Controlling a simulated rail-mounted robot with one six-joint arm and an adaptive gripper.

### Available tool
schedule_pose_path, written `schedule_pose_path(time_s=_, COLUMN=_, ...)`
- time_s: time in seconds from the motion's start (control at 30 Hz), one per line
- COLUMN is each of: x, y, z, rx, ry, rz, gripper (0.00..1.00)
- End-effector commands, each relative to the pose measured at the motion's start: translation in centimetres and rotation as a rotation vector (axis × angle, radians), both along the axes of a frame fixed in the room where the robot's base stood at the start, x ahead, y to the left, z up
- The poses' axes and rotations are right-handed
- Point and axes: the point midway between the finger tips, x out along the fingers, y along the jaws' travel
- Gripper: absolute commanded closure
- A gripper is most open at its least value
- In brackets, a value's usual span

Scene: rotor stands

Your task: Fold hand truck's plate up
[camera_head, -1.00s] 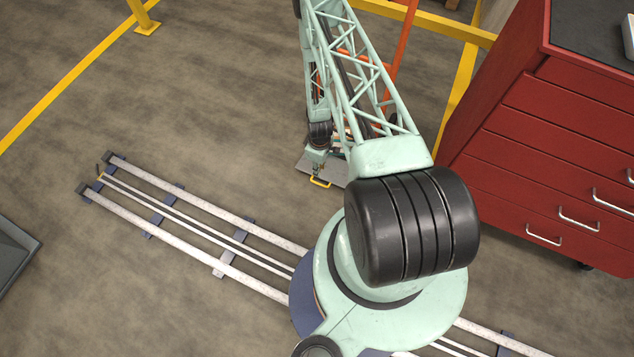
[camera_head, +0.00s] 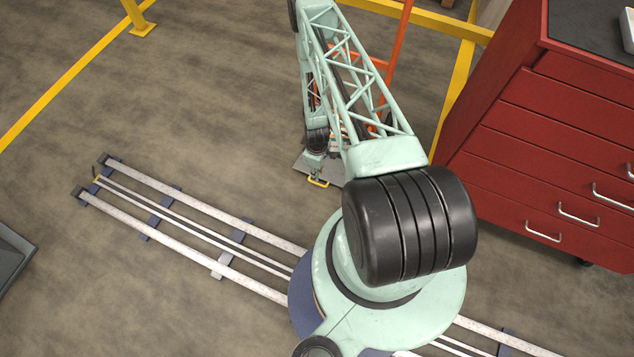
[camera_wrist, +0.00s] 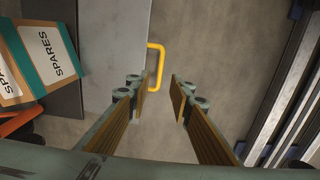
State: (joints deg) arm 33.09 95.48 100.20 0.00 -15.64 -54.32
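The hand truck's orange frame (camera_head: 397,60) stands upright behind my arm in the head view, partly hidden. Its grey plate (camera_head: 334,172) lies flat on the floor, with a yellow handle (camera_head: 318,183) at its near edge. In the wrist view the plate (camera_wrist: 118,45) is at upper left and the yellow handle (camera_wrist: 161,66) sticks out from its edge. My gripper (camera_wrist: 160,90) is open and empty, its fingertips near the handle. The handle appears just beyond the gap, closer to the left finger; contact cannot be told.
A box marked SPARES (camera_wrist: 45,55) rests on the hand truck. A red drawer cabinet (camera_head: 540,130) stands at right in the head view. My floor rail (camera_head: 190,210) runs along the near side. Open floor (camera_head: 200,90) lies left of the hand truck.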

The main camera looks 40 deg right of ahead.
Motion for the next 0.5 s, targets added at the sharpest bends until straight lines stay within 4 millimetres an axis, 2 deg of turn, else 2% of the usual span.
schedule_pose_path(time_s=0.03, x=-0.1, y=0.0, z=-0.9, rx=0.000, ry=0.000, rz=0.000, gripper=0.80)
schedule_pose_path(time_s=0.5, x=0.0, y=0.0, z=-6.8, rx=-0.001, ry=0.000, rz=0.000, gripper=0.80)
